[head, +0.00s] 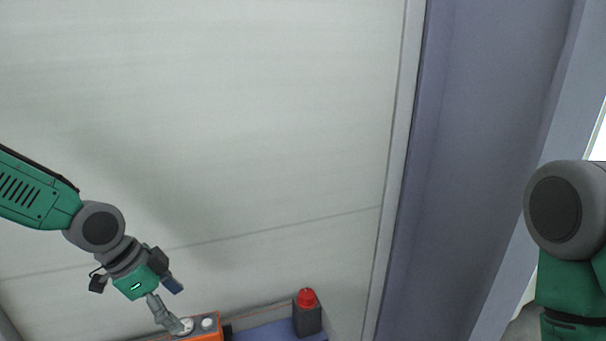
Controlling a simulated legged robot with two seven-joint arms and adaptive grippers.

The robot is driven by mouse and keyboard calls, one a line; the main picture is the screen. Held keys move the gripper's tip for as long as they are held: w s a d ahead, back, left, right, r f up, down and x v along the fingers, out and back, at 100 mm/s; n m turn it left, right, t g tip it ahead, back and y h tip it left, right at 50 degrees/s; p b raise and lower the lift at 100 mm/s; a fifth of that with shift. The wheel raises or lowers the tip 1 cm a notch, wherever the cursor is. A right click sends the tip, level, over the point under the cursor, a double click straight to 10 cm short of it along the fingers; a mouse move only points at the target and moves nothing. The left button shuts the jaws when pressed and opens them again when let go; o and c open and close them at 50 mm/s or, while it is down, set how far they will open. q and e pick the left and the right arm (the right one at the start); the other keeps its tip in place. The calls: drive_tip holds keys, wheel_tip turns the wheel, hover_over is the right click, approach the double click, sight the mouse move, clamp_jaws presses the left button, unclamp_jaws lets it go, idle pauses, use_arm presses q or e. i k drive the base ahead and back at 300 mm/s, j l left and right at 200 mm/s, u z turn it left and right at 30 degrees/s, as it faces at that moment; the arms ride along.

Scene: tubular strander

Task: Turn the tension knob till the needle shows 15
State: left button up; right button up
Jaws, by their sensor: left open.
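An orange box (218,333) shows at the bottom edge of the head view, partly cut off. On its top are a small pale round part (207,322) and another pale round part (186,326) beside the fingertip. I cannot tell which of them is the tension knob, and no needle or scale can be read. My left gripper (177,308) is open, with one finger reaching down to the box at the second round part. I cannot tell whether it touches. My right gripper is out of view; only part of my right arm shows at the right edge.
A dark grey container with a red cap (307,298) stands right of the box on a blue surface (265,333). A large pale panel (230,120) fills the background. A wide grey-blue upright (455,190) stands right of centre.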

sight(307, 299)
drive_tip(key=k, duration=0.95)
